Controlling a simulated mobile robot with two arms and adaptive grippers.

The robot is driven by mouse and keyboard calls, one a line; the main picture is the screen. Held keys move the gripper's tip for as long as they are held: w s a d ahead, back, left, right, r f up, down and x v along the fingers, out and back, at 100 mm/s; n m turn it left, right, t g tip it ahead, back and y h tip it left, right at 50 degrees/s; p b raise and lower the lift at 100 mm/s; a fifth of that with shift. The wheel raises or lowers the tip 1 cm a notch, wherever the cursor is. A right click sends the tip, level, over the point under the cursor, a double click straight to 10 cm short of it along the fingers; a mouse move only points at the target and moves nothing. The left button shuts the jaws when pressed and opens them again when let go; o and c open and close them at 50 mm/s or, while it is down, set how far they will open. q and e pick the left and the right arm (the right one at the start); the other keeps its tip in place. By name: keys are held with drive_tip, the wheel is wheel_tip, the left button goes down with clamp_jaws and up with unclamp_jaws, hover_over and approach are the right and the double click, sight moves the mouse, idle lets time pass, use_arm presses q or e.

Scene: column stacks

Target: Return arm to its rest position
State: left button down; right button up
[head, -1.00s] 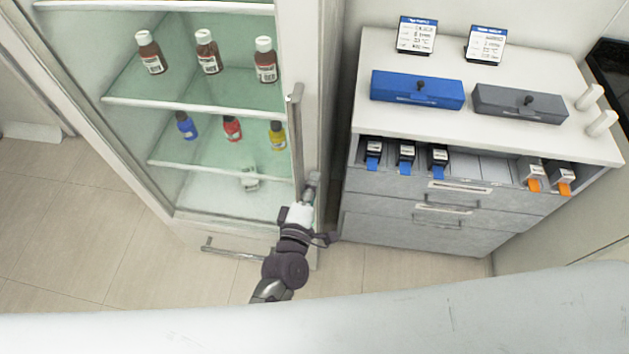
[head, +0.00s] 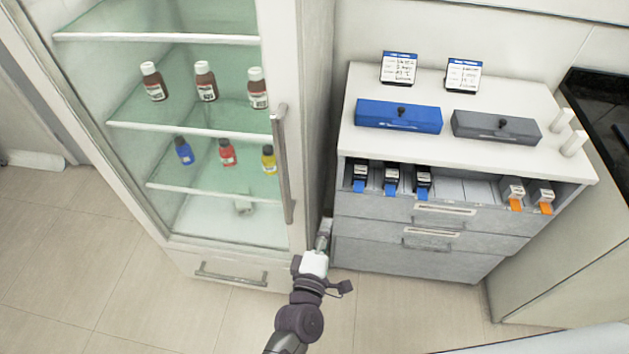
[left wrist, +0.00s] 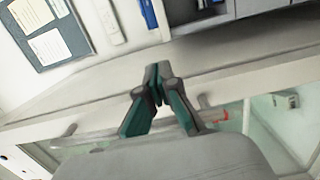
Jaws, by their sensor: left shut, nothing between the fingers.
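My left gripper (head: 325,236) is in the lower middle of the head view, in front of the gap between the glass-fronted cabinet and the drawer unit. It is shut and empty. In the left wrist view its two fingers (left wrist: 156,85) meet at the tips with nothing between them. The cabinet's long vertical handle (head: 281,165) is above and to the left of the gripper, apart from it. My right gripper is in neither view.
The glass-fronted cabinet (head: 300,60) holds brown bottles (head: 205,82) and small coloured bottles (head: 228,153). Floor (head: 130,290) is clear at the lower left.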

use_arm(q)
drive_tip(key=s+a+f+m+g+y, duration=0.1)
drive_tip(key=s+a+f+m+g, duration=0.3)
drive_tip(key=f, duration=0.6)
drive_tip(key=s+a+f+m+g, duration=0.25)
drive_tip(key=s+a+f, duration=0.2)
drive_tip(key=f, duration=0.55)
drive_tip(key=s+a+f+m+g+y, duration=0.1)
drive_tip(key=s+a+f+m+g, duration=0.3)
drive_tip(key=f, duration=0.6)
drive_tip(key=s+a+f+m+g+y, duration=0.1)
drive_tip(key=s+a+f, duration=0.3)
drive_tip(key=s, duration=0.4)
drive_tip(key=s+a+f+m+g+y, duration=0.1)
drive_tip(key=s+a+f+m+g, duration=0.1)
drive_tip(key=s+a, duration=0.5)
drive_tip(key=s+a+f+m+g+y, duration=0.2)
drive_tip(key=s+a+f, duration=0.4)
drive_tip(key=s, duration=0.4)
drive_tip(key=shift+a+f+m, duration=0.15)
drive_tip(key=shift+f+m, duration=0.4)
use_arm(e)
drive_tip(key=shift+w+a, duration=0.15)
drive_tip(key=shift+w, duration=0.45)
use_arm(q)
drive_tip(key=shift+g, duration=0.25)
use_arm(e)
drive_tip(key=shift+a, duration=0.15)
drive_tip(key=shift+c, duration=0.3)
